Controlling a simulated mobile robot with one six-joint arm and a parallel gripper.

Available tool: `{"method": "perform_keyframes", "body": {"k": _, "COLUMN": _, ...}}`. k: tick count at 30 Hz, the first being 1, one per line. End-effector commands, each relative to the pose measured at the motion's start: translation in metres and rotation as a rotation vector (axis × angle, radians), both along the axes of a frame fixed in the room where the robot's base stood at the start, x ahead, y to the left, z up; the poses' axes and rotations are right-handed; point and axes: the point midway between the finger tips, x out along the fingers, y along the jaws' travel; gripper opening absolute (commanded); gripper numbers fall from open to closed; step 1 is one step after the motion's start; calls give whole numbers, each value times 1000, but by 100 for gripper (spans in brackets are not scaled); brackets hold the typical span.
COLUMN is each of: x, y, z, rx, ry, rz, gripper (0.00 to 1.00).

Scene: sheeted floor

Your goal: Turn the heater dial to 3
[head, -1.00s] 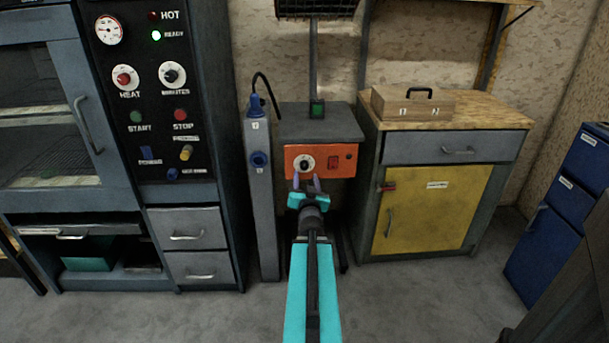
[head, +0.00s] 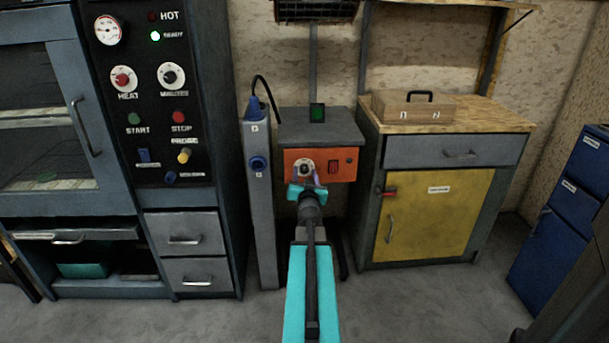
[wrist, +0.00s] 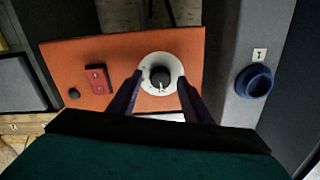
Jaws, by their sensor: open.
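The heater dial (wrist: 161,76) is a dark knob on a white round plate, set in an orange panel (wrist: 65,62). In the head view the dial (head: 304,168) sits at the left of the orange panel (head: 345,156) on a grey box, and my gripper partly covers its lower side. My gripper (wrist: 160,88) is open, with one finger on each side of the dial in the wrist view. I cannot tell whether the fingers touch the knob. A white mark shows on the knob, but the scale numbers are too small to read.
A red switch (head: 333,167) sits on the same panel, right of the dial. A grey post with a blue socket (head: 258,162) stands close on the left. A yellow-door cabinet (head: 433,212) stands on the right, and an oven with a control panel (head: 150,110) on the left.

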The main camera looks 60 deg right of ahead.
Motion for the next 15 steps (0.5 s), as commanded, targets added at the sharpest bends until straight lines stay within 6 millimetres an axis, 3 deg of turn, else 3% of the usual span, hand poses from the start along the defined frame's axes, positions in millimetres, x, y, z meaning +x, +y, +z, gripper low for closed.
{"method": "perform_keyframes", "body": {"k": 14, "x": 4, "y": -5, "z": 0, "rx": 0, "ry": 0, "rz": 1, "gripper": 45}}
{"method": "perform_keyframes", "body": {"k": 15, "x": 4, "y": -5, "z": 0, "rx": 0, "ry": 0, "rz": 1, "gripper": 41}}
